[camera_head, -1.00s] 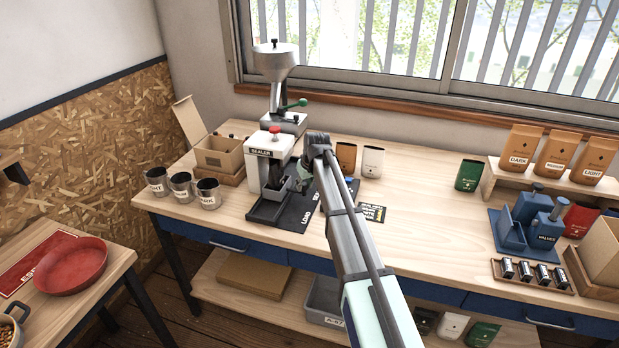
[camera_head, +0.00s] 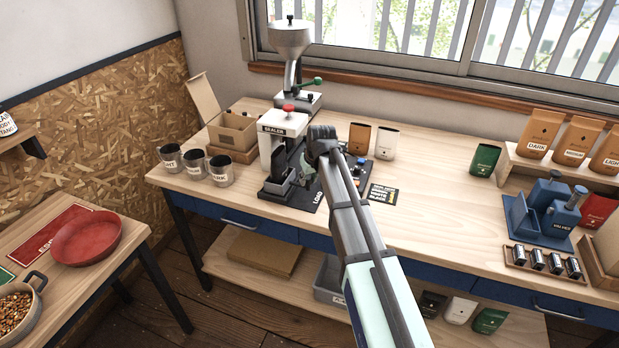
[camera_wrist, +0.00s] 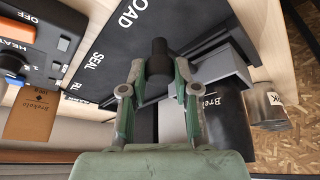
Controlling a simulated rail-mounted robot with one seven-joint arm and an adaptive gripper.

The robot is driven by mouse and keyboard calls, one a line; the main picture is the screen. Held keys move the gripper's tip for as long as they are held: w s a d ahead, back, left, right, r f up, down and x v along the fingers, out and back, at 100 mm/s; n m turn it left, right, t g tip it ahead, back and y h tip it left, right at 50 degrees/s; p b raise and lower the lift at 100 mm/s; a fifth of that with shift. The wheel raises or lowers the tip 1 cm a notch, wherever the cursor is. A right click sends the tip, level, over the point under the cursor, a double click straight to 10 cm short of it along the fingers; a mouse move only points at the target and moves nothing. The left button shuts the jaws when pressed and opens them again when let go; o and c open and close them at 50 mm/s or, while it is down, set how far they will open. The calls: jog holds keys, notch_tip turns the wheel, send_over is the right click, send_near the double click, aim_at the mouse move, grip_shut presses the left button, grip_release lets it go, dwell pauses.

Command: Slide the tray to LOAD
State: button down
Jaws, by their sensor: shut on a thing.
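The grey tray (camera_head: 270,188) lies on the dark mat (camera_head: 305,195) in front of the white sealer (camera_head: 284,125). In the wrist view, its grey edge (camera_wrist: 228,62) shows right of my gripper (camera_wrist: 156,82). My gripper is shut on a black upright knob (camera_wrist: 158,57), apparently the tray's handle. In the head view my gripper (camera_head: 318,158) is partly hidden behind my own arm, just right of the tray. The mat carries the words LOAD (camera_wrist: 143,14) and SEAL (camera_wrist: 92,62). A dark pouch (camera_wrist: 236,110) shows beside or in the tray; I cannot tell which.
Several labelled metal cups (camera_head: 195,165) stand left of the sealer. A cardboard box (camera_head: 232,132) is behind them. An orange pouch (camera_head: 359,138) and a white pouch (camera_head: 386,143) stand behind my arm, and a black card (camera_head: 382,193) lies to its right. The table's front middle is clear.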

jog(key=shift+s+f, duration=0.15)
jog(key=shift+s, duration=0.1)
jog(key=c, duration=0.9)
grip_release()
jog(key=shift+a, duration=0.1)
jog(key=shift+o, duration=0.2)
jog(key=shift+r, duration=0.2)
jog(key=shift+r, duration=0.25)
jog(key=v, duration=1.1)
jog(key=shift+r, duration=0.15)
jog(key=shift+s, duration=0.1)
